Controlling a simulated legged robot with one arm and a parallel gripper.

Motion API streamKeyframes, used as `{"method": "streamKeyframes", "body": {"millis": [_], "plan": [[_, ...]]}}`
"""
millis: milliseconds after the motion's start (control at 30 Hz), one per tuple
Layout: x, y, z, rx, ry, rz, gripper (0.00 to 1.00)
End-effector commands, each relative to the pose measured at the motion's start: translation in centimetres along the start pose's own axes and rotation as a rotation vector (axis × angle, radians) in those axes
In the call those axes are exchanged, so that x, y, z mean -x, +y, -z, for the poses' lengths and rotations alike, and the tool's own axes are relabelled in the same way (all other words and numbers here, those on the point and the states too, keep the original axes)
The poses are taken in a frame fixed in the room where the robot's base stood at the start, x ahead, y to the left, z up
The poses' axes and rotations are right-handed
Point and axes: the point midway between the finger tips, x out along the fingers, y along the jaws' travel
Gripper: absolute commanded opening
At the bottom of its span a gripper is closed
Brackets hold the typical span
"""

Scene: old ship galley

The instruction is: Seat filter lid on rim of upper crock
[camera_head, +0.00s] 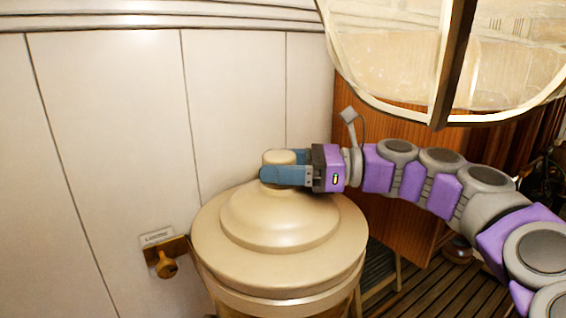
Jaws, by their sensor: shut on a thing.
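The filter lid (280,235) is a cream, stepped dome with a round knob (279,157) on top. It lies over the top of the cream upper crock (285,303), whose wall shows just below the lid at the bottom of the picture. My gripper (272,174) comes in from the right and is shut on the lid's knob, with a blue finger on the near side and the other behind. The lid looks about level and centred over the crock. I cannot tell whether it touches the rim all round, and the far side is hidden.
A brass fitting (166,262) with a small label juts from the white panelled wall (110,130) left of the crock. A wood-framed pane (400,50) hangs at the upper right, above my arm. A wooden panel (390,180) and slatted floor (450,290) lie behind at right.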

Motion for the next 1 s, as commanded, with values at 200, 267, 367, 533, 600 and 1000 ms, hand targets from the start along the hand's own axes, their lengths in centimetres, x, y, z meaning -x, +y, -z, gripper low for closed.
{"method": "streamKeyframes", "body": {"millis": [200,267,367,533,600,1000], "plan": [[0.0,0.0,0.0,-0.002,0.001,-0.001,0.65],[0.0,0.0,0.0,-0.003,0.001,-0.001,0.71],[0.1,0.0,0.1,-0.003,0.0,0.0,0.81],[0.2,-0.1,0.1,-0.003,0.0,0.001,0.94],[0.2,-0.2,0.1,-0.003,0.0,0.001,0.94],[2.9,-0.2,0.3,-0.004,0.001,0.002,0.94]]}}
